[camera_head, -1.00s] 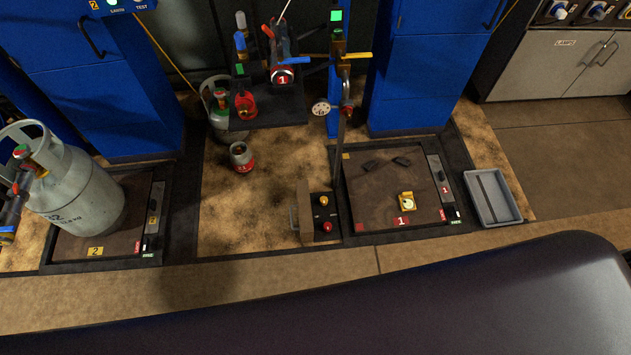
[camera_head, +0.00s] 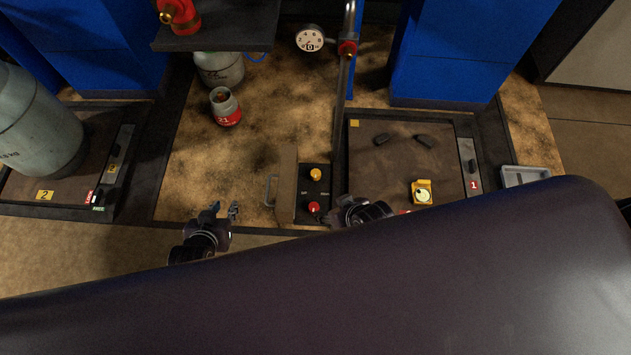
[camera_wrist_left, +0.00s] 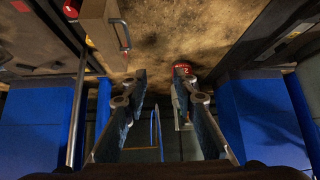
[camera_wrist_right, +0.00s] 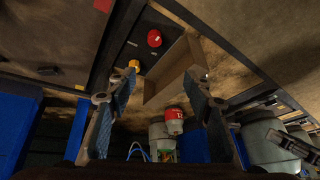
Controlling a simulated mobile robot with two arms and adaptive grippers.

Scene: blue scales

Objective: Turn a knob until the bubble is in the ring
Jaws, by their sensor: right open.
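A yellow level (camera_head: 422,192) with a round pale vial sits on the right-hand scale plate (camera_head: 385,165); the bubble is too small to place against the ring. A dark control panel (camera_head: 304,190) left of the plate carries a yellow knob (camera_head: 315,174) and a red knob (camera_head: 313,207). The knobs also show in the right wrist view, red (camera_wrist_right: 154,38) and yellow (camera_wrist_right: 134,65). My right gripper (camera_head: 345,206) is open just right of the red knob, apart from it, partly hidden by a dark foreground shape. My left gripper (camera_head: 226,209) is open and empty, left of the panel.
A wooden board with a metal handle (camera_head: 270,190) stands left of the panel. A small red-banded canister (camera_head: 225,107) is on the floor, and a large grey cylinder (camera_head: 35,125) stands on the left scale. A vertical pipe with a dial gauge (camera_head: 310,39) rises behind the panel.

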